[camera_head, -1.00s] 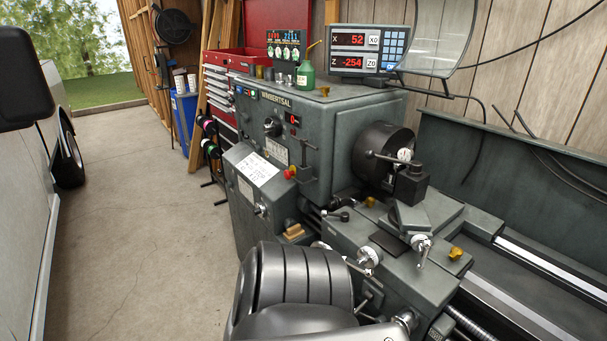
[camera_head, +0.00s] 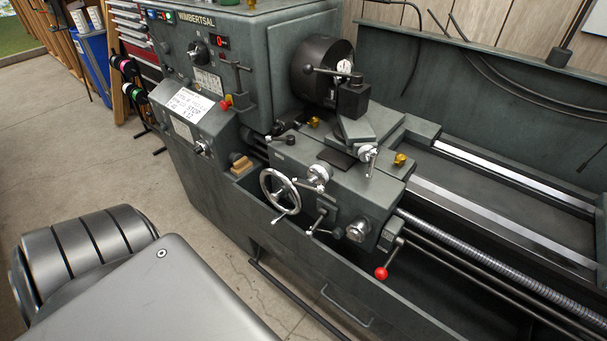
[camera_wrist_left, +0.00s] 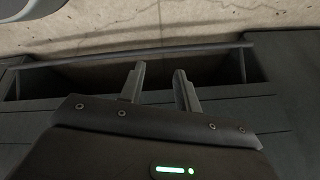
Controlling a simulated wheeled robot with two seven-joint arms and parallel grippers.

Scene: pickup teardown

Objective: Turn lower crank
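The grey lathe (camera_head: 215,160) fills the middle of the head view. Its carriage front carries a chrome handwheel (camera_head: 280,192), a small crank lever (camera_head: 318,220) to the right of it, and a lever with a red knob (camera_head: 381,272) at the lower right. Smaller chrome cranks sit higher, on the cross slide (camera_head: 318,176) and on the top slide (camera_head: 367,156). I cannot tell which one is called the lower crank. My left gripper (camera_wrist_left: 159,82) shows in the left wrist view with its fingers apart and nothing between them. My right gripper is out of view.
A wooden block (camera_head: 241,166) lies on the lathe's ledge. A long bar (camera_head: 290,297) runs low along the lathe base. The concrete floor (camera_head: 50,150) is clear at left. My own grey arm parts cover the lower left.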

